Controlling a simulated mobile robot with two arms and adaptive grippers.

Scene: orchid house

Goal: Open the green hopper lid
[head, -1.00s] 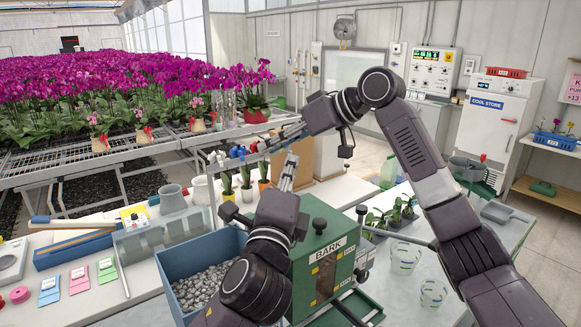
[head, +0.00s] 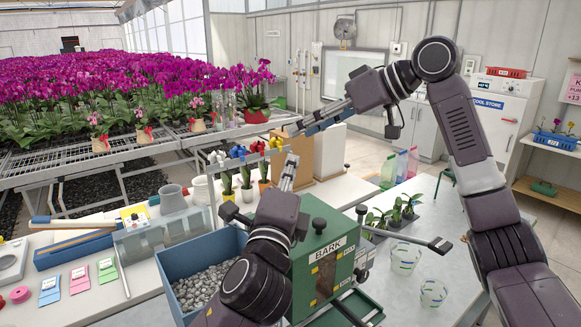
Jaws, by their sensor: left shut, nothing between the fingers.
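The green hopper (head: 338,272) labelled BARK stands at the lower middle of the head view. Its green lid (head: 322,238) lies on top and looks closed, with a dark knob (head: 319,225) standing up near it. My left arm hides the left part of the lid and hopper. My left gripper (head: 291,163) is shut and empty, pointing up and away beyond the hopper. My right gripper (head: 292,130) reaches in from the right, farther back and higher. A blue strip (head: 328,122) shows along its fingers; I cannot tell whether it is held.
A blue bin (head: 175,272) of grey gravel stands left of the hopper. A black-ended rod (head: 440,245) sticks out to the right. Clear cups (head: 404,257) stand on the right bench.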

